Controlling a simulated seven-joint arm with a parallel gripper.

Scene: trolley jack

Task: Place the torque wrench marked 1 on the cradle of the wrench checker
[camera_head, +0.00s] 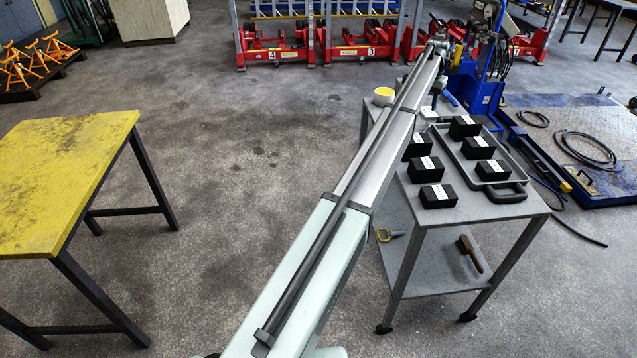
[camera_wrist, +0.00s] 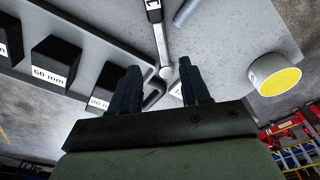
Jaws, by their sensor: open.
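In the wrist view a metal torque wrench (camera_wrist: 162,38) with a white label reading 1 lies on the grey trolley top, running from the top edge down to its round head. My gripper (camera_wrist: 159,67) is open, its two dark fingers apart. The wrench's head end shows in the gap between them, apparently nearer the right finger. I cannot tell the height of the fingertips above it. Nothing is held. In the head view my arm reaches over the trolley (camera_head: 475,210) to its far end, and the wrench is not clear there. I cannot make out the checker's cradle in either view.
Several black blocks (camera_head: 437,196) with white labels stand on the trolley, some in a grey tray (camera_head: 508,179). A yellow-topped table (camera_head: 62,165) is at left, with bare floor between.

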